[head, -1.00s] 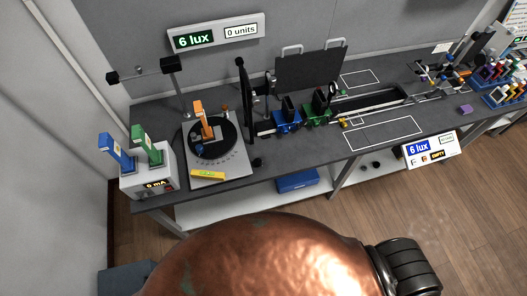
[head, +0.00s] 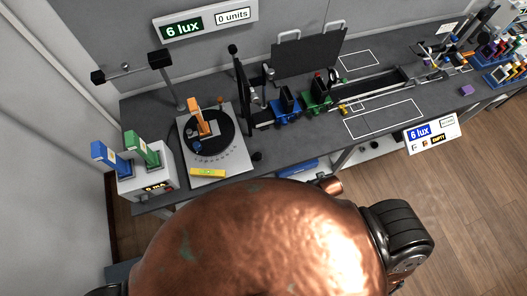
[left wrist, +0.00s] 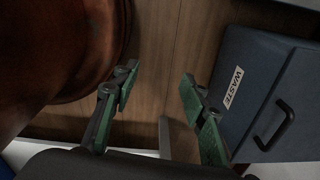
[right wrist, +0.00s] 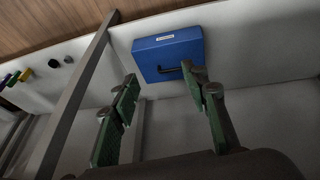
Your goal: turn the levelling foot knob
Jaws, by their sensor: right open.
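A black knob (head: 257,156) stands at the right front corner of the grey turntable plate (head: 226,160) on the bench, in the head view. I take it for the levelling foot knob. A yellow-green level (head: 208,172) lies on the plate's front edge. Neither gripper shows in the head view, where my copper body hides the near area. My left gripper (left wrist: 160,78) is open and empty, with a wooden floor behind it. My right gripper (right wrist: 160,75) is open and empty near the lower shelf. The knob shows in neither wrist view.
A blue box (right wrist: 168,54) lies on the lower shelf, beyond my right fingers. A metal bench leg (right wrist: 75,95) stands left of them. A dark blue waste bin (left wrist: 265,95) is right of my left fingers. A power box (head: 146,186) stands at the bench's left end.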

